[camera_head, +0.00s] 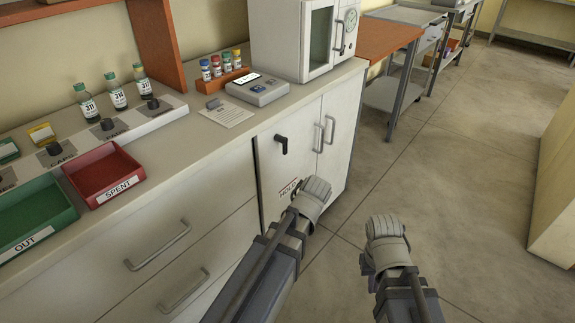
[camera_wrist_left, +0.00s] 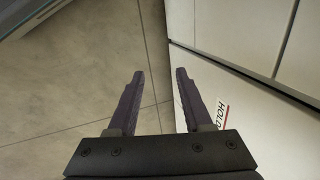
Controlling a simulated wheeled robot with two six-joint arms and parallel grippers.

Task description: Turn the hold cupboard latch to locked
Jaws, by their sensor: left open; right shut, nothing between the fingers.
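The hold cupboard (camera_head: 268,165) is a white cabinet under the counter, with a red-underlined HOLD label (camera_head: 289,188) on its door. Its black latch (camera_head: 281,144) sits high on the door, with its lever seeming to point down. My left gripper (camera_head: 318,188) is in front of the door, below and right of the latch and not on it. In the left wrist view my left gripper (camera_wrist_left: 159,73) is open and empty, with the HOLD label (camera_wrist_left: 222,112) right of the fingers; the latch is not in that view. My right gripper (camera_head: 382,226) is shut and empty, over the floor.
The counter holds a red SPENT tray (camera_head: 128,187), a green OUT tray (camera_head: 60,215), bottles, a small grey device (camera_head: 258,90) and a white incubator (camera_head: 290,40). Drawer handles (camera_head: 160,246) and paired door handles (camera_head: 324,135) stick out. The floor to the right is clear.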

